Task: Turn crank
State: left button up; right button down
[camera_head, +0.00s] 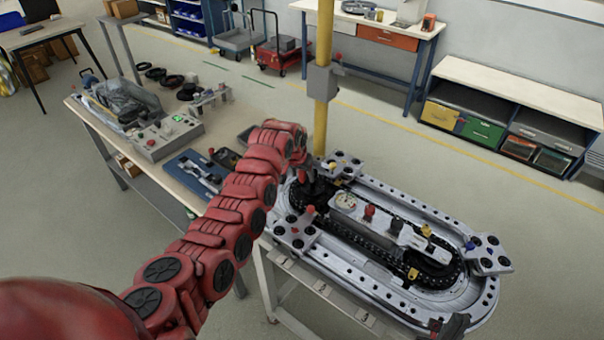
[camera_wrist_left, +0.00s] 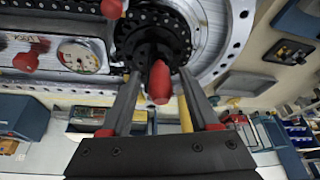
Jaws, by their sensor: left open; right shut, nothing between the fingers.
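The crank's red handle (camera_wrist_left: 158,82) shows in the left wrist view, in front of a black toothed wheel (camera_wrist_left: 152,38) at the end of the ring track (camera_head: 365,278). My left gripper (camera_wrist_left: 163,90) is open, with one finger on each side of the handle in that view. I cannot tell whether the fingers touch it. My right gripper (camera_head: 450,326) is shut and empty at the bottom edge, by the track's right end.
A yellow post (camera_head: 324,90) stands behind the track. A bench (camera_head: 95,115) with a grey control box (camera_head: 160,138) and a blue tray (camera_head: 196,172) is on the left. Red and black knobs stand on the track's centre panel (camera_head: 385,225). Open floor lies behind the track.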

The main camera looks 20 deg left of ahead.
pick_arm(q)
grip_shut()
dwell(1.3)
